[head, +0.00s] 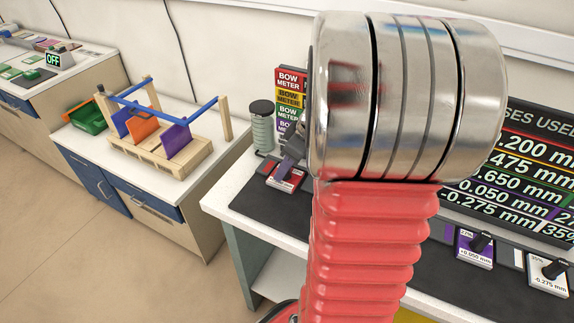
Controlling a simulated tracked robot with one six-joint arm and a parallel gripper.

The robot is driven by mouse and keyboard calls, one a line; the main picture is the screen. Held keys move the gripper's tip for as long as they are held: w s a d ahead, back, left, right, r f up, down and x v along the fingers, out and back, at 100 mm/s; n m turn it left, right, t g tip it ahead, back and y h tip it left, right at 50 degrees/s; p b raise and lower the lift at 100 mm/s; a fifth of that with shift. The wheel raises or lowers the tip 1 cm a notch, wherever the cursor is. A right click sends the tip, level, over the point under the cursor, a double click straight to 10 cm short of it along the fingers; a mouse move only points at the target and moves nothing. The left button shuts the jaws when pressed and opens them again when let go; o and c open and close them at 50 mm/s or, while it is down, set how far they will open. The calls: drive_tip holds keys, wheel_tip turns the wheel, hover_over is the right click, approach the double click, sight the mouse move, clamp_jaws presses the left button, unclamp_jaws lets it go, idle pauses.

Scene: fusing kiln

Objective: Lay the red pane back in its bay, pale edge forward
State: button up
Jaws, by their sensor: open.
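The wooden rack (150,151) with blue rails stands on the white counter at the left. An orange pane (144,131) and a purple pane (173,141) lean in it. I cannot pick out the red pane for certain. An orange-red sheet shows behind the green tray (87,120), left of the rack; its exact shade is unclear. No pale edge can be made out.
Knobbed tiles (475,247) and a dark readings board (520,165) are at the right. A floor gap separates bench and rack counter. My arm hides the middle.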

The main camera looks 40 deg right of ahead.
drive_tip(key=v, duration=1.2)
drive_tip(key=shift+a+r, duration=0.1)
idle(0.5)
drive_tip(key=s+a+m, duration=0.2)
drive_tip(key=s+a, duration=0.1)
drive_tip(key=a, duration=1.1)
drive_tip(key=s+a+m+t+h, duration=0.1)
drive_tip(key=s+a+m, duration=0.1)
drive_tip(key=a, duration=1.2)
drive_tip(key=shift+s+a+h, duration=0.25)
drive_tip(key=shift+s+h, duration=0.05)
drive_tip(key=shift+s, duration=0.1)
drive_tip(key=shift+r, duration=0.1)
